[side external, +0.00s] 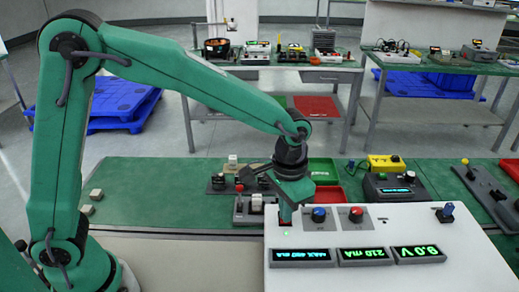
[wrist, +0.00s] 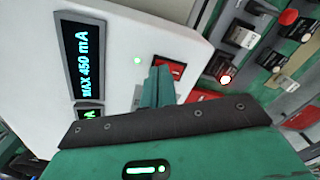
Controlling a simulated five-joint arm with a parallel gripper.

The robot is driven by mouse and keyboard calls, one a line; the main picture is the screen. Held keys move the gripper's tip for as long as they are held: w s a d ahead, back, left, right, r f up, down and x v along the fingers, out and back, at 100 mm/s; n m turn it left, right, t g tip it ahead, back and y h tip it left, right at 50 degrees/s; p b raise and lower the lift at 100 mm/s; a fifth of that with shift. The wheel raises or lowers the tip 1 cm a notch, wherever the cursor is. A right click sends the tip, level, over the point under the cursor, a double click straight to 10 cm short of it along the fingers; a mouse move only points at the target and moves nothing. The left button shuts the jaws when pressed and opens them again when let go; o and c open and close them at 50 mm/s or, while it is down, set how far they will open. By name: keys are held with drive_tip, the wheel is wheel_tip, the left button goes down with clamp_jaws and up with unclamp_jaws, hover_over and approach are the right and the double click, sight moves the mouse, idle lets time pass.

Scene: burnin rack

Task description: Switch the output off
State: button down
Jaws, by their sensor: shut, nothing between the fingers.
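The white power supply (side external: 390,270) fills the lower right of the side view. Its displays read MAX 450 mA (side external: 303,257), about 210 mA (side external: 366,255) and 9.0 V (side external: 418,251). A small green light (side external: 286,233) is lit, and it also shows in the wrist view (wrist: 138,60). A red rocker switch (wrist: 170,68) lies just beyond my fingertips in the wrist view; my gripper hides it in the side view. My gripper (side external: 285,216) is shut and empty, pointing down over the panel's back left corner. I cannot tell whether it touches the switch.
Behind are a red tray (side external: 330,196), a green tray (side external: 322,168) and a dark box (side external: 395,187). The green bench (side external: 150,180) is mostly clear at left.

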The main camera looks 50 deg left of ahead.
drive_tip(key=shift+f, duration=0.25)
idle(0.3)
drive_tip(key=shift+r, duration=3.5)
drive_tip(key=shift+a+r, duration=0.1)
drive_tip(key=s+a+r+n+t, duration=0.1)
drive_tip(key=s+a+r+t, duration=0.1)
drive_tip(key=s+a, duration=0.6)
drive_tip(key=s+a+r+n+t, duration=0.2)
drive_tip(key=s+a+r+t, duration=0.1)
drive_tip(key=s+a, duration=0.5)
drive_tip(key=a, duration=0.2)
drive_tip(key=shift+a+t, duration=0.3)
